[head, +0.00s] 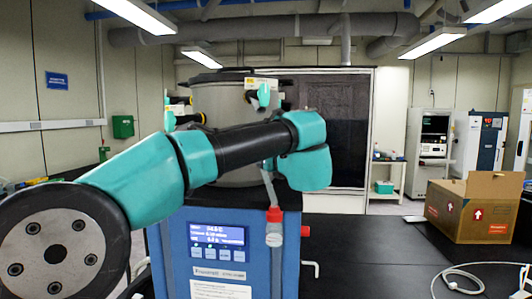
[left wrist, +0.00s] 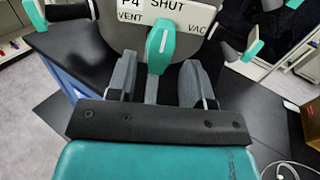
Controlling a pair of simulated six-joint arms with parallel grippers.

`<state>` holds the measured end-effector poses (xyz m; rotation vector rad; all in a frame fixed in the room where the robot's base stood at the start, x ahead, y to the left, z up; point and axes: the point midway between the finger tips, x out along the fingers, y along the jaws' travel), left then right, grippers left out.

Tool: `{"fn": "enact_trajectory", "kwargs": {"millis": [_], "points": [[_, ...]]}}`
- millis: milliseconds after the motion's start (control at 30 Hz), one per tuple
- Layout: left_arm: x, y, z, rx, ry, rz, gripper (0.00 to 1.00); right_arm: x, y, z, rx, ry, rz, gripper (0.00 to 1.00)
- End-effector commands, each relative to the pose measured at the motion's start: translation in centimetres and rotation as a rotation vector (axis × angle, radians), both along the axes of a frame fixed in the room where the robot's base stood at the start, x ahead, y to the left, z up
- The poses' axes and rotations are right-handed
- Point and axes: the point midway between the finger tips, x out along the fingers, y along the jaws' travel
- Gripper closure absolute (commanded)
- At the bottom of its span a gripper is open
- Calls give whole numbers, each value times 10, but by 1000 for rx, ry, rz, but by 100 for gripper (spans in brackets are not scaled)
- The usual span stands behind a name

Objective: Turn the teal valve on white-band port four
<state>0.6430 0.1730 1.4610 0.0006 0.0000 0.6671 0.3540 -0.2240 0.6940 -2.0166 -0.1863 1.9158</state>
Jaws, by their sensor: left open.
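In the left wrist view, a teal valve handle (left wrist: 160,44) with a white stripe stands in front of a white label (left wrist: 168,10) reading "P4 SHUT", with "VENT" on the left and "VAC" on the right. The handle points up toward "SHUT". My left gripper (left wrist: 158,68) is open, with a grey finger on each side of the handle's lower part and gaps on both sides. In the head view my left arm crosses the front of the freeze dryer (head: 238,178), and its fingers are hidden behind the wrist. My right gripper is not in view.
Other teal handles flank this port in the left wrist view, one at left (left wrist: 35,14) and one at right (left wrist: 251,47). In the head view another teal handle (head: 264,95) shows above my arm. A cardboard box (head: 470,208) and a white cable (head: 470,268) lie right on the black bench.

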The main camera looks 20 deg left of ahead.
Motion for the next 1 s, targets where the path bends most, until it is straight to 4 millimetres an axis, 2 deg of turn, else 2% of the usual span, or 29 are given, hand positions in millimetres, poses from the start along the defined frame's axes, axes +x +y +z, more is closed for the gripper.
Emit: {"fn": "enact_trajectory", "kwargs": {"millis": [100,233,567,1000], "points": [[14,11,0,-1,0,2,53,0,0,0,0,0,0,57],[22,18,0,-1,-1,2,53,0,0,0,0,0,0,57],[25,20,0,0,0,0,53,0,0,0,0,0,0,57],[25,19,0,-1,-1,0,93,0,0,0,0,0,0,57]]}}
